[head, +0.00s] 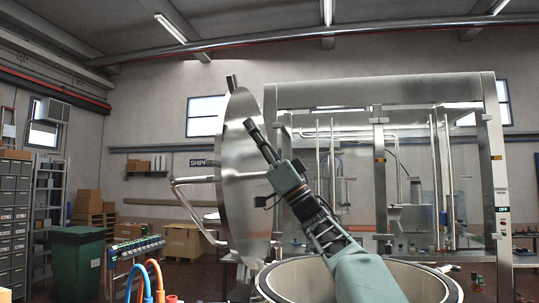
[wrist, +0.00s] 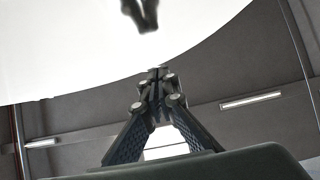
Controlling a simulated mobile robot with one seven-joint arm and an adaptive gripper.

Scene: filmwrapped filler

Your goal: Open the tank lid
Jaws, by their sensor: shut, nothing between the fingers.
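The round steel tank lid (head: 238,165) stands tipped up, nearly upright, at the left of the tank. A bent tube handle (head: 187,205) sticks out from its left side. The open round tank (head: 290,280) is below, its rim partly hidden by my arm. My gripper (head: 250,125) is in front of the lid's inner face in the head view, pointing up and left. In the wrist view the lid's pale face fills the top, with a dark reflection on it. My gripper (wrist: 155,75) is shut and empty; I cannot tell whether its tips touch the lid.
A steel frame machine (head: 380,95) stands behind and right of the tank. A green bin (head: 76,258), grey drawer cabinets (head: 14,220) and boxes (head: 183,241) are at the left. Orange and blue hoses (head: 145,283) rise at the front left. The space above the tank's opening is partly taken by my arm.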

